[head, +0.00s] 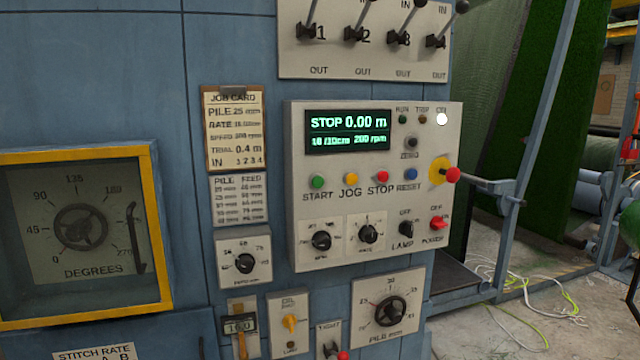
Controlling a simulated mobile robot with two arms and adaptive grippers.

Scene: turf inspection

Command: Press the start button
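The green start button (317,182) sits at the left of a button row on the grey control panel (420,140). The label START is printed below it. A yellow JOG button (351,179), a red STOP button (381,176) and a blue RESET button (410,174) follow to its right. The display (348,132) above reads STOP 0.00 m, with a second line that looks like 10 /10cm 200 rpm. Neither of my grippers is in view.
Levers (355,30) stick out above the panel. A red knob on a yellow disc (441,171) projects at the panel's right side. Dials and switches lie below. A yellow-framed degree gauge (80,230) is at left. Cables (540,305) lie on the floor at right.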

